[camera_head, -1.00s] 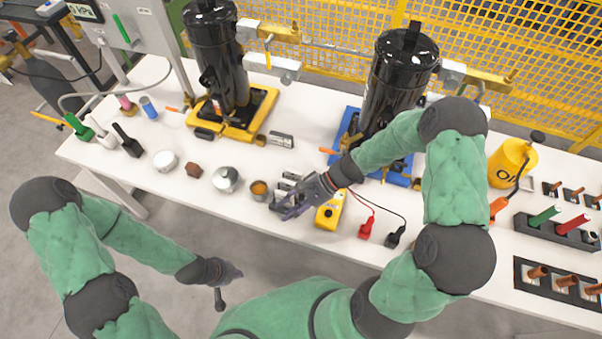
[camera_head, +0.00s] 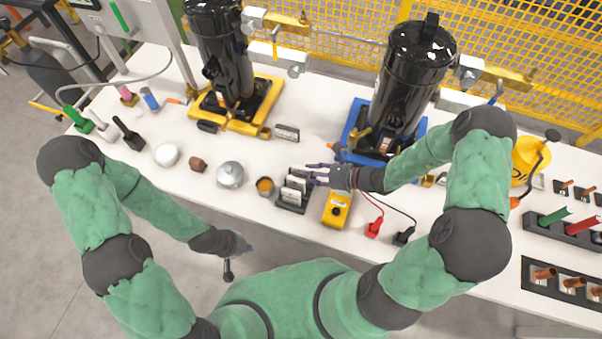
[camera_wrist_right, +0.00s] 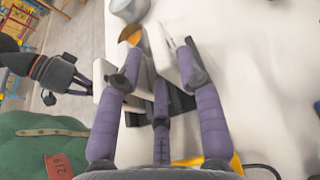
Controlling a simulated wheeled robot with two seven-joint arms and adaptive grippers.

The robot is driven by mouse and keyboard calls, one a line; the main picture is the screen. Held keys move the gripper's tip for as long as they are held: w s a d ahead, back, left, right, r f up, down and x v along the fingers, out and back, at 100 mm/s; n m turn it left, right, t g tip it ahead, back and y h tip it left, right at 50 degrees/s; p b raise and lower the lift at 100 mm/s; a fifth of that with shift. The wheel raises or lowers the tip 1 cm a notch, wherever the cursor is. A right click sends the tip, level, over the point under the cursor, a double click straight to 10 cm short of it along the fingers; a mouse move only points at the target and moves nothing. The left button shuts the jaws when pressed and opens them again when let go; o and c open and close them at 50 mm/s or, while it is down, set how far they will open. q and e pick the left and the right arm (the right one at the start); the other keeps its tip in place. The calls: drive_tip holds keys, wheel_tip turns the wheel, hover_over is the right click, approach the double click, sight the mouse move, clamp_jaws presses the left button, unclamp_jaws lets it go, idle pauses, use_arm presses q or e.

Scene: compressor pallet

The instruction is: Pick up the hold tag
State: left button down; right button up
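White upright tags (camera_head: 290,194) stand in a small black rack (camera_head: 292,207) on the white table, between the orange-filled cup and the yellow meter. Any print on them is too small to read, so I cannot tell which is the hold tag. My right gripper (camera_head: 312,173) is at the rack's back side with its fingers spread. In the right wrist view my right gripper (camera_wrist_right: 160,85) has its purple fingers apart around white tags (camera_wrist_right: 161,54), with no clear grip on one. My left gripper (camera_head: 236,252) hangs off the table's front edge; its finger state is unclear.
The orange-filled cup (camera_head: 265,186) and a silver pot (camera_head: 230,174) stand left of the rack. The yellow meter (camera_head: 338,208) with red and black leads is close on the right. Black compressors (camera_head: 413,65) stand behind. Some table behind the rack is clear.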

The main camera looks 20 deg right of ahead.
sight(293, 171)
drive_tip(key=shift+b+x, duration=1.05)
drive_tip(key=shift+x, duration=2.4)
drive_tip(key=shift+d, duration=0.15)
clamp_jaws()
